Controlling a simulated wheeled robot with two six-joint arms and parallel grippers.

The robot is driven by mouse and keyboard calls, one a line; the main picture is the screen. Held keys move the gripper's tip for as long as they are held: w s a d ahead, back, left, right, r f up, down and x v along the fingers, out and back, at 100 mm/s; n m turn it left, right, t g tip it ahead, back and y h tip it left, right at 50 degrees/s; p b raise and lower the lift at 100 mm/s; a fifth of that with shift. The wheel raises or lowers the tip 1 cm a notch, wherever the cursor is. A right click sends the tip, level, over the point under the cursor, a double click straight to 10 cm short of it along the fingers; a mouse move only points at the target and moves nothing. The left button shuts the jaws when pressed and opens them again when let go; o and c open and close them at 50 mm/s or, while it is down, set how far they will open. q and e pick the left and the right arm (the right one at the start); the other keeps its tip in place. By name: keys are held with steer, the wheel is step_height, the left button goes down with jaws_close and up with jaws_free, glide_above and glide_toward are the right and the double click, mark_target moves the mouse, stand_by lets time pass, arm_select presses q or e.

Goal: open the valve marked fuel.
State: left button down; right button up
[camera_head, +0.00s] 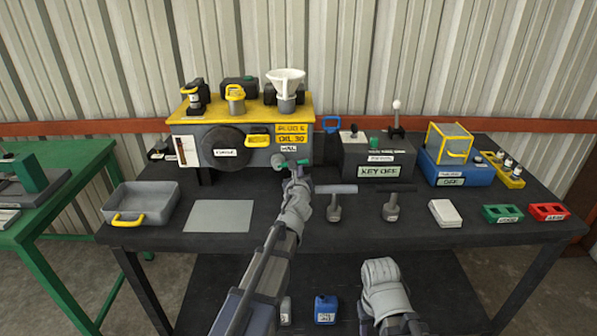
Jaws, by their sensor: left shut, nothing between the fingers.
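A valve with a teal lever (296,162) sits on the front of the grey and yellow engine unit (197,150), at its lower right. A small white label (288,149) is just above it; its word is too small to read surely. My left gripper (294,174) is shut and empty, right at the lever and partly in front of the valve. I cannot tell whether it touches the lever. My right gripper (385,285) is low at the table's front, away from the valve; its fingers cannot be made out.
On the dark table, a grey tray (142,204) and flat plate (219,216) lie left. Two T-handled tools (334,209) (391,207) lie right of my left arm. A KEY OFF box (378,160), a blue box (456,168) and small bins (502,213) stand right.

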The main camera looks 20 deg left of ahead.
arm_select(q)
steer(key=a+r+n+p, duration=0.1)
steer(key=r+n, duration=0.1)
steer(key=n, duration=0.2)
steer(key=a+r+n+t+h+p, duration=0.1)
steer(key=r+n, duration=0.1)
steer(key=n, duration=0.2)
steer(key=s+a+r+n+p, duration=0.1)
steer(key=a+r+n, duration=0.1)
steer(key=n, duration=0.2)
steer(key=shift+r+n+t+h, duration=0.25)
steer(key=shift+n+t+h, duration=0.05)
steer(key=shift+s+a+r+n, duration=0.2)
steer(key=shift+a+n, duration=0.2)
steer(key=shift+n, duration=0.5)
